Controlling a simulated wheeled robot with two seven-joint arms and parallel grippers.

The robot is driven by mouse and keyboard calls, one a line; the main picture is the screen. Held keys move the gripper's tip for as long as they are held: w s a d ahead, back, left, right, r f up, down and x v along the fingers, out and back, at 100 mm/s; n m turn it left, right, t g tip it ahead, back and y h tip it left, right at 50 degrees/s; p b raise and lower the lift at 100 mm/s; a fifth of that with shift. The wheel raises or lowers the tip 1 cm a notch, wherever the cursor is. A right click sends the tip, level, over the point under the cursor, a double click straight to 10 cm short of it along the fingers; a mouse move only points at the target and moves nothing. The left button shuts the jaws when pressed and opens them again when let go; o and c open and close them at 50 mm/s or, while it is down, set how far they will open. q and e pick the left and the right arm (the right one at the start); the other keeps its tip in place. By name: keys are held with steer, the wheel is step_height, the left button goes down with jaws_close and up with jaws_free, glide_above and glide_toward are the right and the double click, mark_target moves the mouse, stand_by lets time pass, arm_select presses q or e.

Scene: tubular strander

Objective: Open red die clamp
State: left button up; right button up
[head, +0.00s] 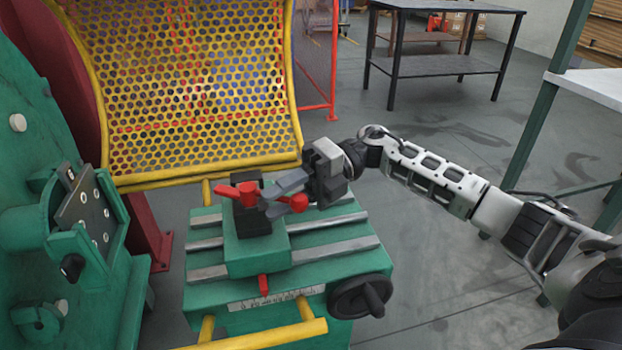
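A red handle with a rounded end (298,203) shows to the right of the clamp. My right gripper (268,201) reaches in from the right, just above the block. Its two grey fingers stand apart, close beside the clamp and its handle. The fingers hide part of the red handle, and I cannot tell whether they touch it. My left gripper is not in view.
A yellow perforated guard (190,95) stands behind the clamp. A green machine housing (35,200) rises at the left. A black handwheel (358,296) and a yellow rail (265,337) are at the front. A dark table (440,66) stands far back. Open floor lies at the right.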

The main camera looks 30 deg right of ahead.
steer(key=d+r, duration=0.2)
steer(key=d, duration=1.3)
steer(key=shift+w, duration=0.25)
